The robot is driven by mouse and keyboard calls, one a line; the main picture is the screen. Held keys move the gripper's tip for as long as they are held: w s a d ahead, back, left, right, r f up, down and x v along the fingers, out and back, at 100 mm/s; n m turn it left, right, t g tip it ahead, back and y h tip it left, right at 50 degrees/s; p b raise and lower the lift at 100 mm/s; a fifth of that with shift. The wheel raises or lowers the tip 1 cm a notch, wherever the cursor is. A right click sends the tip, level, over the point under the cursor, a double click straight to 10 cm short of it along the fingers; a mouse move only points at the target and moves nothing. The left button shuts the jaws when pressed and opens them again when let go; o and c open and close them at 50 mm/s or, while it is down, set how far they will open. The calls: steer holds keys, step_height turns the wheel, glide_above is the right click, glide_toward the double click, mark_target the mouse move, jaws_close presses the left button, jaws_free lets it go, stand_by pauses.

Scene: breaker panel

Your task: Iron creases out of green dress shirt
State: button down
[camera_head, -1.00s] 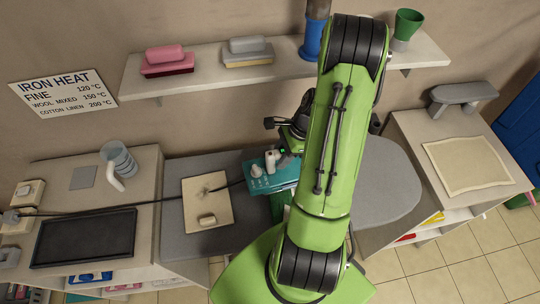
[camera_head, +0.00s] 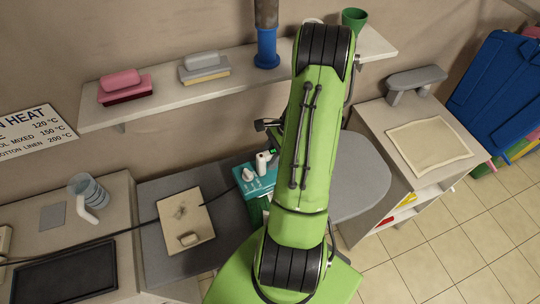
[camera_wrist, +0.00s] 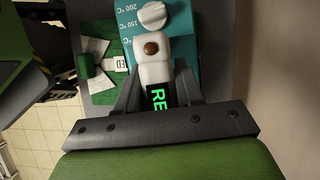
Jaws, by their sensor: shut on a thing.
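A teal iron (camera_head: 258,180) with white top parts is over the grey ironing board (camera_head: 352,182) in the head view. In the wrist view my gripper (camera_wrist: 158,88) is shut on the iron's white handle (camera_wrist: 155,68), which has a brown button. The iron's teal body (camera_wrist: 183,15) carries a white dial and temperature marks. A small display with green letters shows between my fingers. Green shirt cloth (camera_wrist: 98,28) with white tags lies beside the iron in the wrist view. In the head view my arm hides most of the gripper and shirt. I cannot tell whether the iron touches cloth.
The iron's black cord (camera_head: 120,232) runs left. A beige pad (camera_head: 168,238) lies on the board's left part. A wall shelf (camera_head: 220,85) holds brushes and a green cup (camera_head: 354,18). Tiled floor is free at lower right.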

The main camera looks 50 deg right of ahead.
steer(key=shift+r+p, duration=1.15)
steer(key=shift+r, duration=1.45)
